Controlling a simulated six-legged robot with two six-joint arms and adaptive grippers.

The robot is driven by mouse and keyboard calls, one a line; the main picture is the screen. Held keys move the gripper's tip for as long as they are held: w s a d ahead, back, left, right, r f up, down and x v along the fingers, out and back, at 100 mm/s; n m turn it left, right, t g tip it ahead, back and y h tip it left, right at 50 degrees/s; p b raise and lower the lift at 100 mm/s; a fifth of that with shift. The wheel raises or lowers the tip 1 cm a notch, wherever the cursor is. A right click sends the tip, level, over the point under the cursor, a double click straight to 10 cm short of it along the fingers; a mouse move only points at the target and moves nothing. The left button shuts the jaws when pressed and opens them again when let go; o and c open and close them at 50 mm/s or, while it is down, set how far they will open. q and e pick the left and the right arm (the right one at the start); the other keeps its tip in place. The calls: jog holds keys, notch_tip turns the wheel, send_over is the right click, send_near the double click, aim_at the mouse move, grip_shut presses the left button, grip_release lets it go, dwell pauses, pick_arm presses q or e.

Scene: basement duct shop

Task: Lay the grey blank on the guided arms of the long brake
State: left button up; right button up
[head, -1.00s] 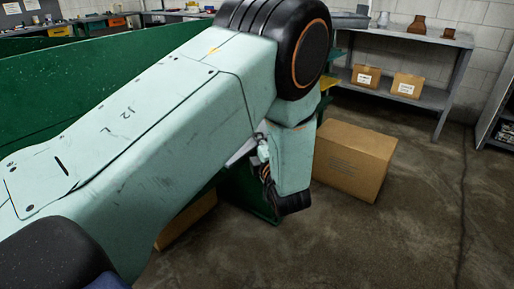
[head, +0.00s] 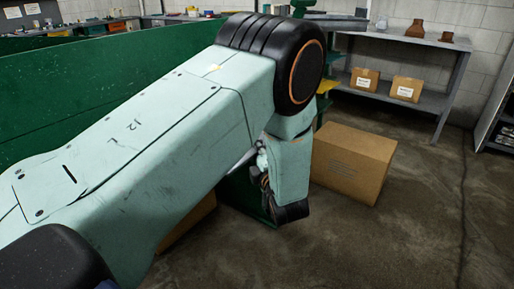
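My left arm fills the middle of the head view and hides much of what lies behind it. Only a small part of my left gripper (head: 265,170) shows beside the wrist; its fingertips are hidden. A thin pale grey sliver (head: 241,163) shows between the arm and the wrist. It may be an edge of the grey blank, but I cannot tell whether it is held. A long dark green panel (head: 120,78), probably part of the long brake, runs behind the arm on the left. I cannot make out the guided arms. My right gripper is out of view.
A cardboard box (head: 352,163) stands on the floor just right of my wrist. A grey shelf unit (head: 440,101) with two small boxes stands at the back wall. The concrete floor (head: 400,240) at the front right is clear.

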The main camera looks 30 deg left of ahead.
pick_arm(q)
jog(key=o, duration=0.4)
jog(key=shift+a+f, duration=0.1)
jog(key=shift+f, duration=0.25)
jog(key=shift+c, duration=0.2)
jog(key=shift+r, duration=0.25)
jog(key=shift+w+r+p, duration=0.1)
jog(key=shift+r+p, duration=0.2)
jog(key=shift+p, duration=0.05)
jog(key=shift+r+p, duration=0.3)
jog(key=shift+r, duration=0.1)
jog(key=p+v, duration=1.2)
jog(key=p, duration=0.1)
jog(key=shift+p, duration=0.3)
jog(key=shift+f, duration=0.25)
